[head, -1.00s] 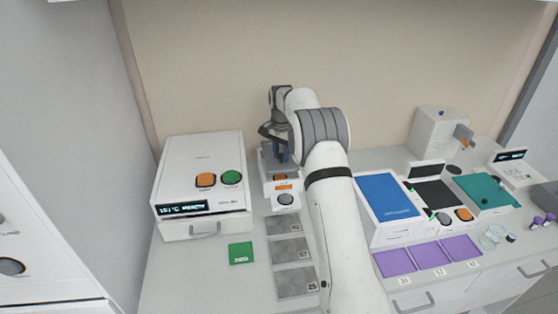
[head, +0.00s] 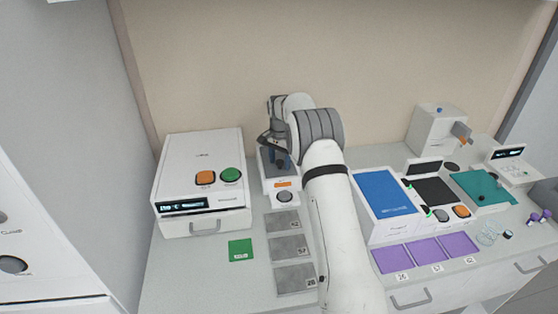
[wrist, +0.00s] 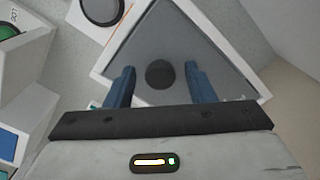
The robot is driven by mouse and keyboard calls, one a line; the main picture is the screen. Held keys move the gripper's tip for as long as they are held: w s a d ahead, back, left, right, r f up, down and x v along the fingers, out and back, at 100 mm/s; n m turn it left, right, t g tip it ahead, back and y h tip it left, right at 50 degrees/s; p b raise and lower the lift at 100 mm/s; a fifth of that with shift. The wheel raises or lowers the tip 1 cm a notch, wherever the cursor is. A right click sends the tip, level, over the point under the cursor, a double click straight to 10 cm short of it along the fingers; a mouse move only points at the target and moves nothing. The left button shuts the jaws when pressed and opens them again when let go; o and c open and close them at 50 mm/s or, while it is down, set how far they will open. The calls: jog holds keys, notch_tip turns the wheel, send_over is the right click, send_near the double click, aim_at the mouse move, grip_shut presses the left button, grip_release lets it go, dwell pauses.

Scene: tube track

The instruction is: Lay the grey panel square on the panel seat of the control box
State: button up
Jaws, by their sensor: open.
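The grey panel (wrist: 165,40), with a dark round knob (wrist: 160,73) at its middle, lies on the white control box (head: 284,197), which has an orange label and a dark button. In the wrist view its visible edges run about parallel to the white rim; its near part is hidden by my gripper. The panel also shows in the head view (head: 270,170). My gripper (wrist: 158,72) is open and empty, its blue fingers apart on either side of the knob. They seem just above the panel and do not touch the knob.
A white box with orange and green buttons (head: 198,205) stands left of the control box. Grey plates (head: 290,246) and a green card (head: 240,250) lie in front. A blue-topped box (head: 385,192) and purple plates (head: 424,253) are to the right, beyond my arm. The wall is close behind.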

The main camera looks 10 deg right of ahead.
jog(key=shift+r, duration=0.1)
notch_tip(320, 180, up, 12)
jog(key=b, duration=0.2)
jog(key=s+r+n+t, duration=0.1)
jog(key=s+r+n, duration=0.1)
jog(key=s+r, duration=0.6)
jog(key=s+r+n+t, duration=0.15)
jog(key=s+r, duration=0.25)
jog(key=s, duration=0.8)
jog(key=s+f+n, duration=0.2)
jog(key=s+f, duration=0.1)
jog(key=s, duration=1)
jog(key=s+f+n+t, duration=0.1)
jog(key=s+f+n, duration=0.2)
jog(key=s, duration=1)
jog(key=shift+s+a+f+n, duration=0.15)
jog(key=shift+s+f+n, duration=0.15)
jog(key=shift+f, duration=0.2)
